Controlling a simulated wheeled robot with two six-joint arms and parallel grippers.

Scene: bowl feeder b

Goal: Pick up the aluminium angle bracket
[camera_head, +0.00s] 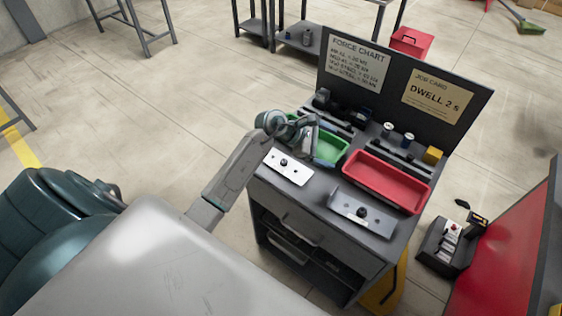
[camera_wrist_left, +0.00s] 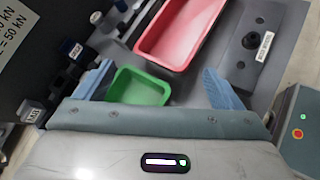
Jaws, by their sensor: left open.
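I cannot make out the aluminium angle bracket for certain. My left gripper (camera_head: 308,127) is over the bench by the green tray (camera_head: 331,147), behind the left plate. In the left wrist view its blue fingers (camera_wrist_left: 158,72) are spread wide with nothing between them, the green tray (camera_wrist_left: 140,88) lying beyond. My right gripper is out of sight.
A red tray (camera_head: 387,182) lies right of the green one; both look empty. A dark upright board (camera_head: 400,80) with two cards closes the bench's back. Small cylinders and a yellow block (camera_head: 432,155) stand before it.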

